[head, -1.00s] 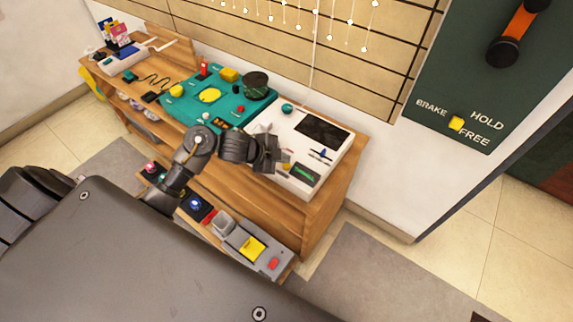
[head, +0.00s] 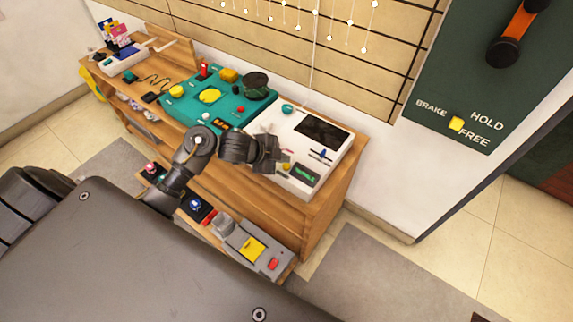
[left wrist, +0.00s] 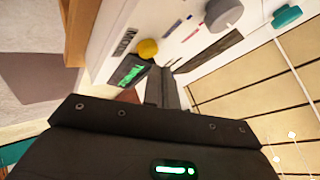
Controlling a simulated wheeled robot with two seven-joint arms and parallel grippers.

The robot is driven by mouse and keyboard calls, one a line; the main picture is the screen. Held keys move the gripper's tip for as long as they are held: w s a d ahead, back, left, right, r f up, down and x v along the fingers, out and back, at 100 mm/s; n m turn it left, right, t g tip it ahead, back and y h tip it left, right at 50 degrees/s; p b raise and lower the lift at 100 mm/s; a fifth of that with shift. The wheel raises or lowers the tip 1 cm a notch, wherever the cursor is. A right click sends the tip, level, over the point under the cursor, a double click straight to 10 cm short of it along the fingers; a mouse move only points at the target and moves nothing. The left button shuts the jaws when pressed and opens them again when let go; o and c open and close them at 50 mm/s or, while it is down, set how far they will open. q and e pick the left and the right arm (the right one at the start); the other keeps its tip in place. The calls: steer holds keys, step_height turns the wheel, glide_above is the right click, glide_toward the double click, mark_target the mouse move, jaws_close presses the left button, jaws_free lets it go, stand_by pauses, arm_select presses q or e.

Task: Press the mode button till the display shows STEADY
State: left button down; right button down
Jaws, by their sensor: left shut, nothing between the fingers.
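The white console (head: 274,125) stands at the right end of the wooden bench. Its yellow button (head: 286,167) sits beside a small dark display (head: 305,174) with green lettering. In the left wrist view the yellow button (left wrist: 147,48) is next to a label that seems to read MODE, and the display (left wrist: 131,71) shows green text too small and slanted to read. My left gripper (head: 274,158) is shut and empty, just left of the button in the head view. Its fingers (left wrist: 168,86) appear close to the button, without visible contact. My right gripper is out of view.
A blue-handled slider (head: 322,154) and a teal knob (head: 287,108) are also on the console. A teal panel (head: 205,110) with knobs stands to its left. A grey box (head: 255,240) sits on the lower shelf. A green wall panel (head: 470,90) is at right.

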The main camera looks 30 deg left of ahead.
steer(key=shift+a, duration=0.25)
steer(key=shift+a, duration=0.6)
arm_select(q)
steer(key=shift+f, duration=0.2)
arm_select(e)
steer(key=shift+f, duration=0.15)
arm_select(q)
steer(key=shift+f, duration=0.25)
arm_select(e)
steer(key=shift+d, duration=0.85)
arm_select(q)
steer(key=shift+f+b, duration=0.1)
steer(key=shift+b, duration=0.2)
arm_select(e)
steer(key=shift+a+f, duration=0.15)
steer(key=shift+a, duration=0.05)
